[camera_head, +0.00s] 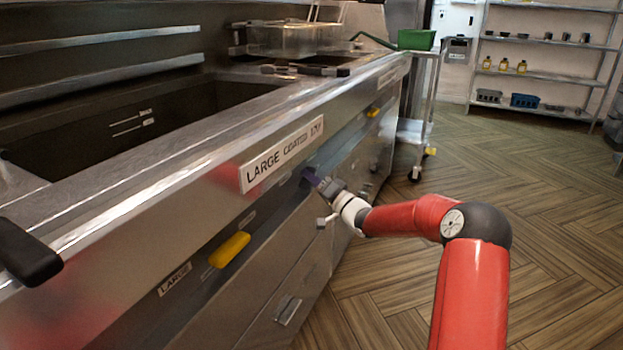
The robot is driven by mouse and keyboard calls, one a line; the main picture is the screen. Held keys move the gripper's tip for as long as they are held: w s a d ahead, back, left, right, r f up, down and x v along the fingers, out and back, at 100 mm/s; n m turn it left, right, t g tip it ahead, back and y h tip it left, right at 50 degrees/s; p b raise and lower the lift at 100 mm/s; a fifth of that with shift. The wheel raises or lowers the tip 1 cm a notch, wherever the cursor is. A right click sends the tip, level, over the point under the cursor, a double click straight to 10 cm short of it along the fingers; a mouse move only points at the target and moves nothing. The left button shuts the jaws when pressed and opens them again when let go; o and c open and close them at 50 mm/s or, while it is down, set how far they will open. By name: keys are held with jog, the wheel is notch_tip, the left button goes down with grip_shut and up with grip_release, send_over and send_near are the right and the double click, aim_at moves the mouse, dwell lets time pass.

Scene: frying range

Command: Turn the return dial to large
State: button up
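My gripper (322,183) is at the fryer's front panel (268,240), just below the "LARGE COATED 170" label plate (282,153). A small dark bluish part shows at its tip; I cannot tell whether this is a finger or a knob, nor whether they touch. The fingers are too small and covered to tell open from shut. A yellow handle-like dial (230,250) sits on the panel at lower left, tilted up to the right, with a "LARGE" label (174,280) at its left. A second yellow dial (373,112) is farther along the panel. Neither dial is clearly marked as the return dial.
An oil vat (130,125) is open in the counter. A wire basket (285,38) stands at the back. A black handle (28,252) juts in at left. A trolley (418,130) carries a green tray (416,39). The floor at right is clear up to the shelves (545,75).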

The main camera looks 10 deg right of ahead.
jog(key=shift+w+a, duration=0.1)
jog(key=shift+w, duration=0.05)
grip_shut()
